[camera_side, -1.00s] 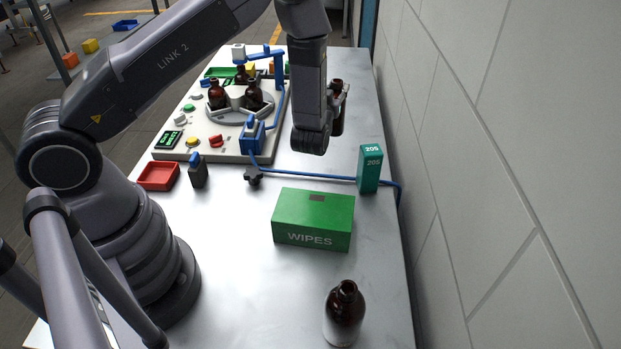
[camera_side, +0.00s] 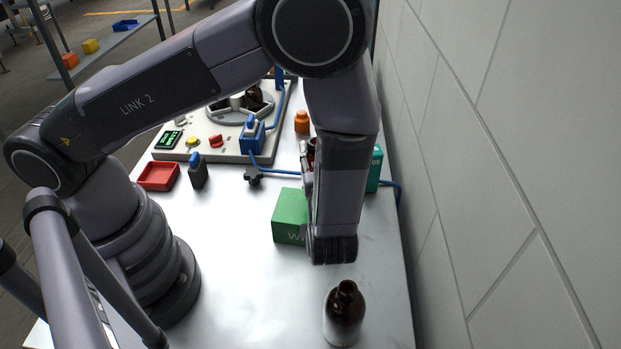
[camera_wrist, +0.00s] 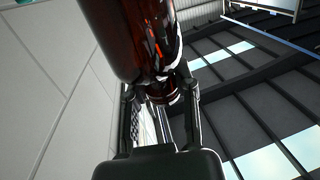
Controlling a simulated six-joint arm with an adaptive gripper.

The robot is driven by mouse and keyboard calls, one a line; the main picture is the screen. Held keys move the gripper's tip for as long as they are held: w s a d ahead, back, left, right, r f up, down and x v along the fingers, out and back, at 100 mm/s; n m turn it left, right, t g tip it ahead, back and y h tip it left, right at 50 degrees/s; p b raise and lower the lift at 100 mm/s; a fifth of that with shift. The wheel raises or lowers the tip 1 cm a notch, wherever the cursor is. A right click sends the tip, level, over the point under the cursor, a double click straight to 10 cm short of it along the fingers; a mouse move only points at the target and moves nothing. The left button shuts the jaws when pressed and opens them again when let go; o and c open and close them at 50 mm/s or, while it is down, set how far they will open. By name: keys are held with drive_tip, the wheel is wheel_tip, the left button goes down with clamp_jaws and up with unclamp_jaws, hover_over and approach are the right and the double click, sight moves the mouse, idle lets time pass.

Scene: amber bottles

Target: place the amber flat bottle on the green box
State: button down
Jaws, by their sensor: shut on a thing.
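My gripper (camera_wrist: 160,98) is shut on a dark amber bottle (camera_wrist: 135,35), with its fingers on either side near the neck. The bottle's body fills the top of the wrist view. In the side view my wrist hides most of my gripper (camera_side: 307,172), and only a small dark part of the bottle (camera_side: 312,148) shows beside it. The green box (camera_side: 288,212), lettered WIPES, lies on the table. My wrist is in front of it and covers its right part. I cannot tell the bottle's height above the box.
Another amber bottle (camera_side: 344,312) stands upright at the front of the table. A teal box (camera_side: 375,168) stands behind my wrist, near the wall. A red tray (camera_side: 158,177), a blue-topped dark item (camera_side: 198,172) and an orange bottle (camera_side: 302,122) stand farther back.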

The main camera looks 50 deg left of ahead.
drive_tip(key=shift+f, duration=1.7)
drive_tip(key=shift+f, duration=0.1)
drive_tip(key=c, duration=0.8)
unclamp_jaws()
drive_tip(key=shift+c, duration=0.2)
